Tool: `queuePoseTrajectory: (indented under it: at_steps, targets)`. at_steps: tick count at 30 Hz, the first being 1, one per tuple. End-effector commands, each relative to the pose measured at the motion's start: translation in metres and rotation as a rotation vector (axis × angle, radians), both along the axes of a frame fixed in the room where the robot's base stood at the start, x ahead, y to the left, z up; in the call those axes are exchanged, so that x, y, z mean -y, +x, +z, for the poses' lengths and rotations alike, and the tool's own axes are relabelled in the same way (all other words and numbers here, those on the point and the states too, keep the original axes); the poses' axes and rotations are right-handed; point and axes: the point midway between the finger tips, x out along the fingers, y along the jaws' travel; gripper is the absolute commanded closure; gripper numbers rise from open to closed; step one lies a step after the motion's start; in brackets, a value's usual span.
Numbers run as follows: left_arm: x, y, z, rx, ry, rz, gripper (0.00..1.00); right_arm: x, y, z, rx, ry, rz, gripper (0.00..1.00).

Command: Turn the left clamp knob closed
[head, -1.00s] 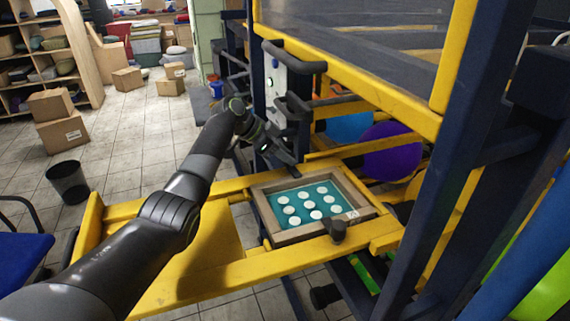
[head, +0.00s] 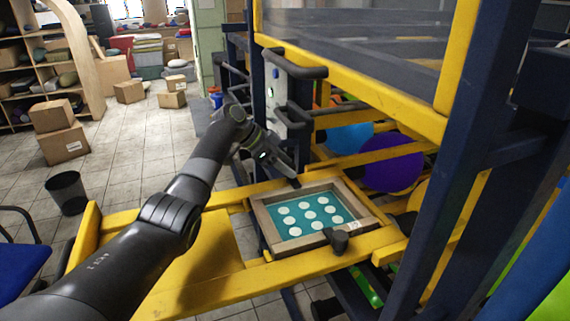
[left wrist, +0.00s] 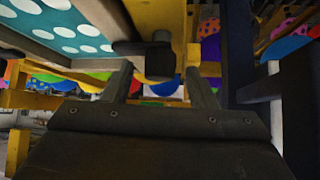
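The printing frame (head: 262,222) has a wooden rim around a teal sheet with white dots and lies on the yellow rails. One dark clamp knob (head: 337,240) shows at its near edge. My left gripper (head: 292,178) is at the frame's far edge, where it hides what is behind it in the head view. In the left wrist view, my left gripper (left wrist: 162,82) has its two fingers apart. A black clamp knob (left wrist: 157,62) appears between and just beyond the fingertips; I cannot tell whether they touch it. My right gripper is out of view.
A yellow beam (head: 365,92) and dark blue posts (head: 440,170) stand close on the right. A black bin (head: 66,192) and cardboard boxes (head: 62,144) stand on the floor at left.

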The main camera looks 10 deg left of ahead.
Motion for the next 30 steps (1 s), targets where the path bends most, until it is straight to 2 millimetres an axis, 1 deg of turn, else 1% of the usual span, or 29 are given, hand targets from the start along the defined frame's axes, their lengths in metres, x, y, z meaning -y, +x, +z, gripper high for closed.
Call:
queuePoseTrajectory:
  at_steps: [7, 11, 14, 24, 30]
  targets:
    - [-0.001, 0.000, 0.001, 0.001, -0.001, 0.001, 0.48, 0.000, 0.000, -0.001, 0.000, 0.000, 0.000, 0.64]
    - [-0.011, -0.003, 0.009, 0.004, -0.001, 0.002, 0.48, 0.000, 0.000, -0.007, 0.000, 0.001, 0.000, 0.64]
    - [-0.024, -0.008, 0.022, 0.005, 0.002, 0.003, 0.48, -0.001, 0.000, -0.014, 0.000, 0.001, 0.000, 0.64]
    - [-0.078, -0.030, 0.081, 0.005, 0.002, 0.002, 0.48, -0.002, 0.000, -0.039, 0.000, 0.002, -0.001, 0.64]
    - [-0.102, -0.040, 0.109, 0.002, 0.000, 0.001, 0.48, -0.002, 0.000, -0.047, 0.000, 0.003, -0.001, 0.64]
